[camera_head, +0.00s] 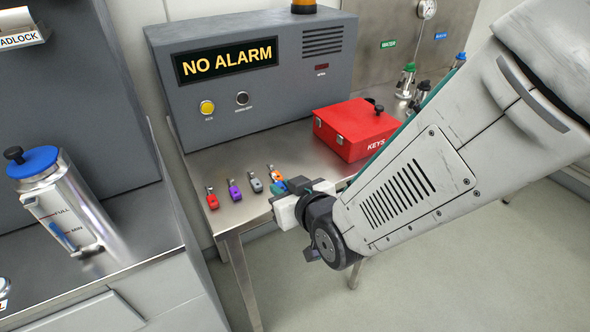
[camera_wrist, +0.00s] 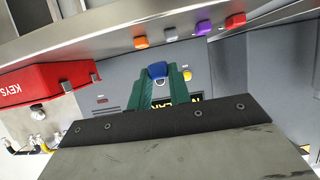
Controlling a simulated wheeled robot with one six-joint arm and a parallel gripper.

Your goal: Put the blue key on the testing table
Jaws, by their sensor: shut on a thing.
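My gripper (camera_wrist: 158,88) has green fingers shut on the blue key, whose blue head (camera_wrist: 157,70) shows between the fingertips in the wrist view. In the head view, my gripper (camera_head: 294,184) is at the front edge of the steel table (camera_head: 245,150), mostly hidden by my wrist. A bit of blue shows there beside the orange key. On the table lie a red key (camera_head: 212,199), a purple key (camera_head: 234,191), a grey key (camera_head: 256,184) and the orange key (camera_head: 275,172), in a row. I see no label naming the testing table.
A grey alarm box (camera_head: 255,75) reading "NO ALARM" stands at the table's back. A red KEYS box (camera_head: 352,128) stands to the right of the keys. A metal canister (camera_head: 65,205) with a blue lid stands on the left counter (camera_head: 150,240). Bare tabletop lies between the keys and alarm box.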

